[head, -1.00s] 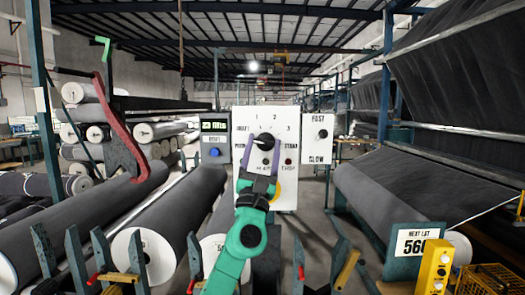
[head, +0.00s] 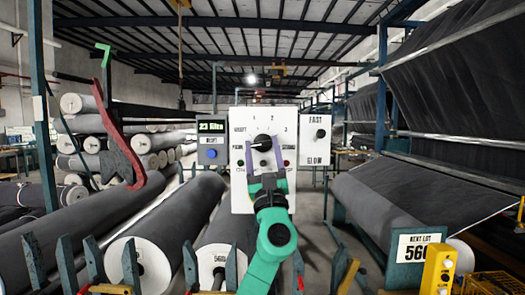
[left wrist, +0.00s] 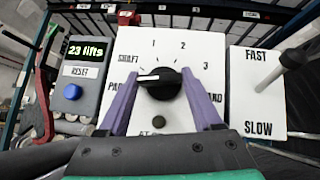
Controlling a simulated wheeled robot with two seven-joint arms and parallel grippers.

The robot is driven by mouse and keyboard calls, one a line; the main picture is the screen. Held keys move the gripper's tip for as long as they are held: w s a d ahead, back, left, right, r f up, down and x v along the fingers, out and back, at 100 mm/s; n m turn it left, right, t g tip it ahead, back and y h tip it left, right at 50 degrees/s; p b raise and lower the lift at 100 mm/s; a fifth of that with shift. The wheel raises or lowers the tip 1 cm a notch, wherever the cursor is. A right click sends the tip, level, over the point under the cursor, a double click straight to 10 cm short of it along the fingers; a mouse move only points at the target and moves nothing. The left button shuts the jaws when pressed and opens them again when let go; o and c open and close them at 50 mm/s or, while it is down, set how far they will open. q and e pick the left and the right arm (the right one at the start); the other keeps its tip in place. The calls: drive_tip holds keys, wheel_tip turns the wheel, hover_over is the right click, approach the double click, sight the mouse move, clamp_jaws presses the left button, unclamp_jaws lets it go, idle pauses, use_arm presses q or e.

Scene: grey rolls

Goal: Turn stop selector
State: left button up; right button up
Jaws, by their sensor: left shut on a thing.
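The stop selector is a black round knob (head: 262,143) with a white pointer line, on a white upright panel (head: 240,118). In the left wrist view the knob (left wrist: 160,86) has its pointer to the left, between the partly hidden left label and the dial centre. Marks 1, 2, 3 and SHAFT stand around it. My left gripper (head: 264,148) has its purple fingers on either side of the knob and is shut on it; it also shows in the left wrist view (left wrist: 160,78). The fingers hide parts of the lower labels. My right gripper is not in view.
A grey counter box (head: 211,142) with a blue RESET button is left of the panel. A FAST/SLOW panel (head: 317,148) is on the right. Large grey rolls (head: 120,225) flank the aisle. A yellow box (head: 437,270) stands at lower right.

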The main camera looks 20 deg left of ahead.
use_arm(q)
drive_tip(key=o, duration=1.3)
drive_tip(key=shift+o, duration=0.2)
drive_tip(key=shift+s+f, duration=0.15)
drive_tip(key=shift+f, duration=0.05)
drive_tip(key=b+v, duration=0.6)
drive_tip(key=v, duration=0.8)
drive_tip(key=shift+s, duration=0.1)
